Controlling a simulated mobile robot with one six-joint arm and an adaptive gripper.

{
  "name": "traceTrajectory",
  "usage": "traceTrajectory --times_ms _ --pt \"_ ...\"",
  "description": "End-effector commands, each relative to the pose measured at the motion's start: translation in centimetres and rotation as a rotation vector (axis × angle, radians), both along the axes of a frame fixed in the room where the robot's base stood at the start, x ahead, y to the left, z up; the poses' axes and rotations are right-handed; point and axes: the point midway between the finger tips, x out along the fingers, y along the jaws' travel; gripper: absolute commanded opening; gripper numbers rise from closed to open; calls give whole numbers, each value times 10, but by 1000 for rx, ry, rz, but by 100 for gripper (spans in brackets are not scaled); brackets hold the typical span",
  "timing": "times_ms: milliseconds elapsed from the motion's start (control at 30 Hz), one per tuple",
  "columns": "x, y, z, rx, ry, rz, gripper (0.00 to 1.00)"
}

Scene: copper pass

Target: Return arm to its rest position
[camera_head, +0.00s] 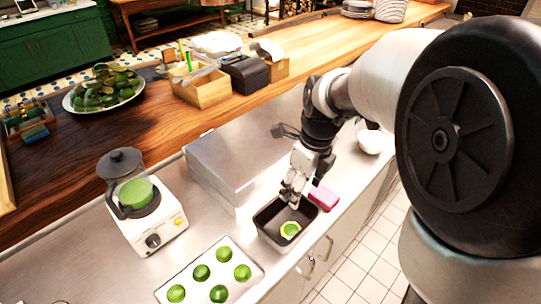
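My arm (384,75) reaches in from the right side of the head view. My gripper (293,192) points down just over the back edge of a dark rectangular bin (268,235) on the steel counter. A green lime piece (290,230) lies in the bin, below and apart from the fingertips as far as I can see. The fingers are small in this view, and I cannot tell whether they are apart or together. No object shows clearly between them.
A white tray (244,292) with several green lime halves and a white juicer (160,227) stand left of the bin. A pink sponge (323,197) and a white bowl (371,141) are close to my gripper. A steel box (235,160) stands behind. A wooden counter (150,125) runs along the back.

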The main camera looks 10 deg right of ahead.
Motion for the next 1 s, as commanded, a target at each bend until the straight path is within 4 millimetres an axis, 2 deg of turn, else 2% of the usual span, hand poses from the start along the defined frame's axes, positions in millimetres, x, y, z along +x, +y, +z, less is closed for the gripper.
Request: traceTrajectory --times_ms 167,267,367,600,800,1000 --pt "-3 1 3 -5 -8 36 63" --pt "-14 2 15 -24 -37 166 63" --pt "-33 4 33 -66 -84 402 63" --pt "-95 9 69 -228 -196 1111 63" --pt "-146 11 80 -401 -245 1695 63" --pt "-184 11 79 -566 -245 2163 63"
